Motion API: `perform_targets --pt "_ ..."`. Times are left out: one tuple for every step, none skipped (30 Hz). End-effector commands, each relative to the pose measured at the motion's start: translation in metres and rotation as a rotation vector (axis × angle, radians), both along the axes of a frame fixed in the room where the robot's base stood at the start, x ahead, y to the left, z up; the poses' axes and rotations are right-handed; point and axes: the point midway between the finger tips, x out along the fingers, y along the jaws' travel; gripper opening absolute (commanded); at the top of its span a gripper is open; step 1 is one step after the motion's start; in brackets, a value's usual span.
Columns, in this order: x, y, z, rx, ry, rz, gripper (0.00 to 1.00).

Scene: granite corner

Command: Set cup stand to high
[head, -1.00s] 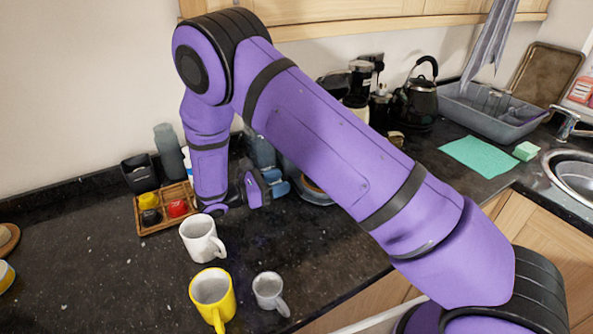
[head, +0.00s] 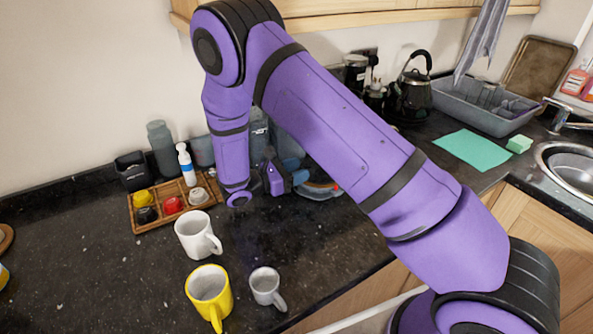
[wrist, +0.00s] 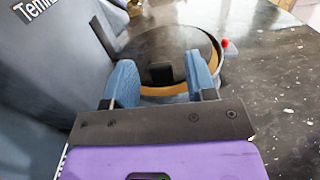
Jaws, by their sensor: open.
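The cup stand (wrist: 205,48) appears to be the round dark disc with an orange-brown rim in the wrist view. It is at the foot of a grey-blue machine (wrist: 35,75) with white lettering. In the head view the machine (head: 290,145) is mostly behind my arm, and part of the stand's rim (head: 322,187) shows. My gripper (wrist: 160,78) is open, its two blue fingers apart over the near side of the stand. A small black block sits between them; I cannot tell whether they touch it. My gripper also shows in the head view (head: 298,174).
A wooden tray (head: 155,222) with coloured pods stands left of my gripper. A white mug (head: 192,235), a yellow mug (head: 207,290) and a small grey cup (head: 265,283) stand in front. A kettle (head: 411,95) is behind right. The counter (head: 320,240) right of the mugs is clear.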

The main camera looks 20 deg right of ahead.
Motion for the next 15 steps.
perform_targets --pt "0.0 0.0001 0.0001 0.0 0.0 0.0 0.49" --pt "0.0 0.0002 0.0001 0.0 0.0 0.0 0.42" --pt "0.0 0.0002 0.0001 0.0 0.0 0.0 0.33" --pt "0.0 0.0002 0.0001 0.0 0.0 0.0 0.26" --pt "0.0 0.0003 0.0001 0.0 0.0 0.0 0.19" --pt "0.0 0.0003 0.0001 0.0 0.0 0.0 0.1" --pt "0.0001 0.0003 0.0001 0.0 0.0 0.0 0.03" --pt "0.0001 0.0003 0.0001 0.0 0.0 0.0 0.0" --pt "0.0001 0.0004 0.0002 0.0 0.0 0.0 0.0" --pt "0.0001 0.0004 0.0002 0.0 0.0 0.0 0.0" --pt "0.0001 0.0004 0.0003 0.0 0.0 0.0 0.0" --pt "0.0001 0.0005 0.0009 0.0 -0.001 0.0 0.0" --pt "0.0001 0.0005 0.0019 0.0 -0.001 0.0 0.0" --pt "0.0002 0.0006 0.0035 0.0 -0.001 0.001 0.0" --pt "0.0004 0.0007 0.0066 0.0 -0.002 0.001 0.0"
